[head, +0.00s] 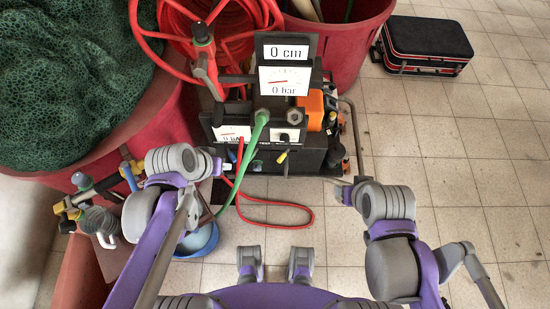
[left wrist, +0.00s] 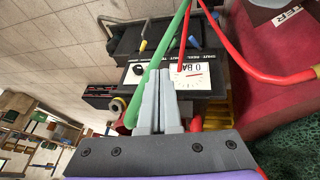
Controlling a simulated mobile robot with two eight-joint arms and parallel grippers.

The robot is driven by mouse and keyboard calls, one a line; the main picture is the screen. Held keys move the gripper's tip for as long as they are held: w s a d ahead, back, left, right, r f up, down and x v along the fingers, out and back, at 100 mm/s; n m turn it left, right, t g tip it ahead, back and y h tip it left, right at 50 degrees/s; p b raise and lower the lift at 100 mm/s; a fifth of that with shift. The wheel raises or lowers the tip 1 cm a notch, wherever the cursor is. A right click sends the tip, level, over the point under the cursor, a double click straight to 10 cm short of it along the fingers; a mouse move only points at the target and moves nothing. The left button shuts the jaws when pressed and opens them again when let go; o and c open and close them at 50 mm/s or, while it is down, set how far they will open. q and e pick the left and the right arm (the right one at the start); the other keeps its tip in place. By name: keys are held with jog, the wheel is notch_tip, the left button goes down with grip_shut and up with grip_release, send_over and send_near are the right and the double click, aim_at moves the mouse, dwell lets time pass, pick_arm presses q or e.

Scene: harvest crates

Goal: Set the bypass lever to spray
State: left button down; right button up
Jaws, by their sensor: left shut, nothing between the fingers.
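The sprayer unit (head: 268,160) is a dark box with "0 cm" and "0 bar" displays on top. Its front carries a small white plate with a black knob (head: 285,137), a yellow-tipped lever (head: 281,157) and a blue-tipped lever (head: 232,156). I cannot tell which is the bypass lever; the lettering is too small. In the left wrist view the yellow tip (left wrist: 143,45) and blue tip (left wrist: 193,42) show beyond my fingers. My left gripper (head: 219,168) is shut and empty, left of the unit's front; its fingers (left wrist: 158,102) are together. My right gripper (head: 341,183) is right of the unit, apart from it, its fingers unclear.
A green hose (head: 250,148) and a red hose (head: 290,204) hang before the unit. A red reel (head: 215,30) stands behind it, and a tub with green netting (head: 60,80) at left. A blue bucket (head: 200,240) is below my left arm. Floor at right is clear up to a black case (head: 428,38).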

pick_arm(q)
jog(key=w+d+f+m+h+b, duration=0.1)
jog(key=w+d+f+h+b, duration=0.3)
jog(key=w+f+b, duration=0.6)
jog(key=m+h+b, duration=0.2)
jog(key=h, duration=0.1)
send_near(283, 154)
jog(key=v, duration=0.4)
jog(key=shift+s+a, duration=0.1)
jog(key=shift+a, duration=0.05)
pick_arm(e)
notch_tip(283, 154, down, 16)
jog(key=shift+r+g, duration=0.2)
jog(key=shift+g, duration=0.1)
jog(key=shift+s, duration=0.1)
pick_arm(q)
jog(key=b+x, duration=0.2)
jog(key=x, duration=0.8)
pick_arm(e)
jog(key=x, duration=0.2)
jog(key=shift+s+f, duration=0.15)
jog(key=shift+f, duration=0.2)
jog(key=shift+a, duration=0.15)
